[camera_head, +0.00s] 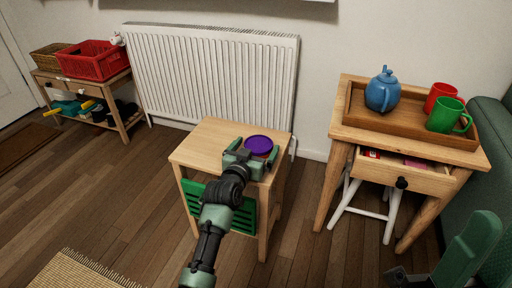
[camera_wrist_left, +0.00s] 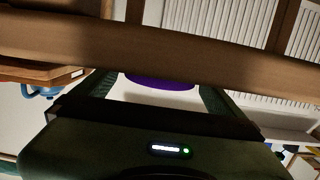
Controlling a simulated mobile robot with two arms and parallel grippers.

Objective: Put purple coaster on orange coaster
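The purple coaster (camera_head: 259,145) lies at the right back part of the small wooden table's top. My left gripper (camera_head: 250,158) is at the near side of the coaster, low over the tabletop. In the left wrist view the purple coaster (camera_wrist_left: 160,83) shows between the two spread fingers, partly hidden by a brown edge. The fingers look open, with no clear grip on it. No orange coaster is in view; my left gripper and arm cover part of the tabletop. My right gripper (camera_head: 406,277) is only partly in view at the bottom right, and its fingers are unclear.
The small table (camera_head: 212,139) stands before a white radiator (camera_head: 215,75). At right, a wooden table has a tray (camera_head: 407,118) with a blue teapot (camera_head: 382,90), red mug (camera_head: 440,95) and green mug (camera_head: 446,115); its drawer (camera_head: 405,175) is open. A red basket (camera_head: 93,60) is left.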

